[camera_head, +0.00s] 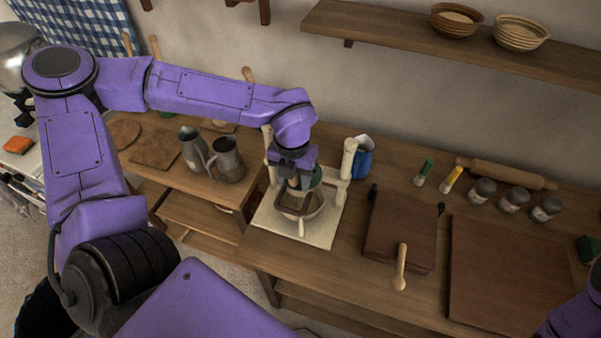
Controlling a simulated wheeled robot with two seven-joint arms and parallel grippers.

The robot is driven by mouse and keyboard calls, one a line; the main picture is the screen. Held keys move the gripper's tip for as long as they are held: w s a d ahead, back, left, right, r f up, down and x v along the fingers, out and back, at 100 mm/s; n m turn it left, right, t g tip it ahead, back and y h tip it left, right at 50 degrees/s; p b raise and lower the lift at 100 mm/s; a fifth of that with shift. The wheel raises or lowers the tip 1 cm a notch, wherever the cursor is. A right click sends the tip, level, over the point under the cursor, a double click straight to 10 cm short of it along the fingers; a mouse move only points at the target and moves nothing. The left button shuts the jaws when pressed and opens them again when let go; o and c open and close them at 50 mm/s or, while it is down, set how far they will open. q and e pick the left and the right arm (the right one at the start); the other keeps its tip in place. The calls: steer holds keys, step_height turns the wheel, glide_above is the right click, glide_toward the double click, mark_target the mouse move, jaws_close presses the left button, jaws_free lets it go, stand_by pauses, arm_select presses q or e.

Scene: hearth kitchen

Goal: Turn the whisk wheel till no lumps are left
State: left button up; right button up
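The whisk stand has a pale base board (318,233) and two pale upright posts, one on each side. A bowl (315,213) with a light mix inside stands on the board. A dark green wheel (315,180) shows above the bowl, partly hidden by my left arm. My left gripper (295,184) points down at the wheel, close over the bowl. Its fingertips are small and dark here, and I cannot tell whether they are closed on the wheel's handle. Lumps in the mix are too small to make out. My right gripper is out of view; only part of my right arm shows at the lower right.
A blue jug (362,158) stands just behind the right post. Metal jugs (228,160) stand to the left. A board (400,226) with a wooden-handled tool (400,268) and a larger board (505,275) lie right. Jars and a rolling pin (510,174) line the back.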

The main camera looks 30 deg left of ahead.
arm_select(q)
step_height(320, 180, up, 3)
steer(key=shift+f+p, duration=0.15)
steer(key=shift+p, duration=0.5)
steer(key=shift+r, duration=2.65)
